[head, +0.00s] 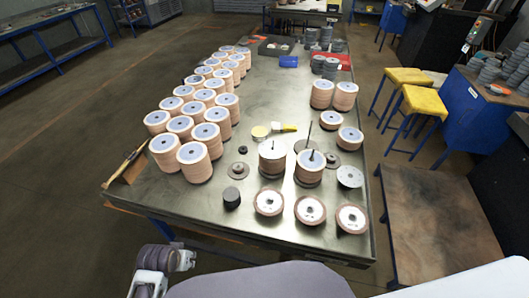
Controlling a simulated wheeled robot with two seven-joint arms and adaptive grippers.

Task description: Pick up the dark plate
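Several low dark discs on the metal table (262,225) could be the dark plate, and I cannot tell which one is meant. A flat dark plate with a raised centre (238,171) lies left of the middle stacks. A similar dark disc (333,160) lies right of them. A short dark stack (232,198) stands nearer the front edge. My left gripper (166,262) is low in the picture, in front of the table and apart from everything on it. My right gripper is not in view.
Tall stacks of tan discs (194,162) fill the table's left side. Several brown-rimmed discs (310,210) lie along the front. Yellow stools (424,101) stand to the right.

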